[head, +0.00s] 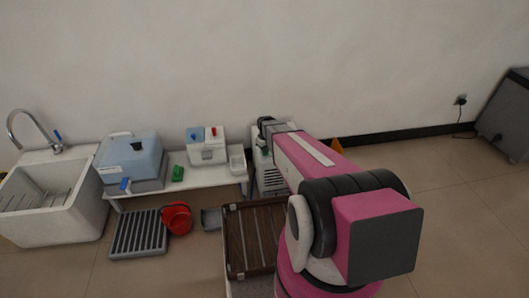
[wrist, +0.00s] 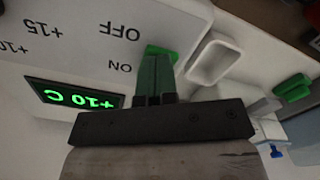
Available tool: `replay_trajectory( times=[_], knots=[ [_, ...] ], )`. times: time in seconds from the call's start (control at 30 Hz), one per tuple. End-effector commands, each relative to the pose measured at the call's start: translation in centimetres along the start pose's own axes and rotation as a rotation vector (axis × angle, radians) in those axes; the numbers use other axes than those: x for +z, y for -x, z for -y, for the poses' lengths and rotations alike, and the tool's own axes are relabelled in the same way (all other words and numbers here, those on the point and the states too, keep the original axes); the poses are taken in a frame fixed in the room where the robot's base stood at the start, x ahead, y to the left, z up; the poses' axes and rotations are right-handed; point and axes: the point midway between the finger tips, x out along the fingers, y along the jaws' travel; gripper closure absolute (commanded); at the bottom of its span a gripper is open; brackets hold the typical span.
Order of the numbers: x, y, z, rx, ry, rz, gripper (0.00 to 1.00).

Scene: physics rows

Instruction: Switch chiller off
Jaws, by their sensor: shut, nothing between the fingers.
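The chiller (head: 270,180) is a white box with a front grille, partly hidden behind my arm in the head view. In the wrist view its pale panel (wrist: 75,20) appears upside down, with OFF, ON, +15 and +10 printed on it. A lit green display (wrist: 75,97) reads +10 C. A bright green switch part (wrist: 153,50) shows beside the ON and OFF labels, partly hidden by my fingers. My gripper (wrist: 157,62) is shut and empty, its fingertips at the green part; I cannot tell if they touch. The gripper is hard to make out in the head view.
Left of the chiller, a low white bench holds a white tray (head: 237,160), a box with blue and red knobs (head: 207,146), a green block (head: 178,173) and a blue-lidded bath (head: 131,160). A brown slatted crate (head: 250,240) stands in front.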

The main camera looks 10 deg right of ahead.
Motion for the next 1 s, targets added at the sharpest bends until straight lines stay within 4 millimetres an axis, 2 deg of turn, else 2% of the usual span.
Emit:
replay_trajectory(
  times=[0.6, 1.0],
  knots=[
    [0.0, -0.6, 0.0, 0.000, 0.000, 0.000, 1.00],
    [0.0, 1.8, 0.0, 0.001, 0.000, -0.001, 1.00]
  ],
)
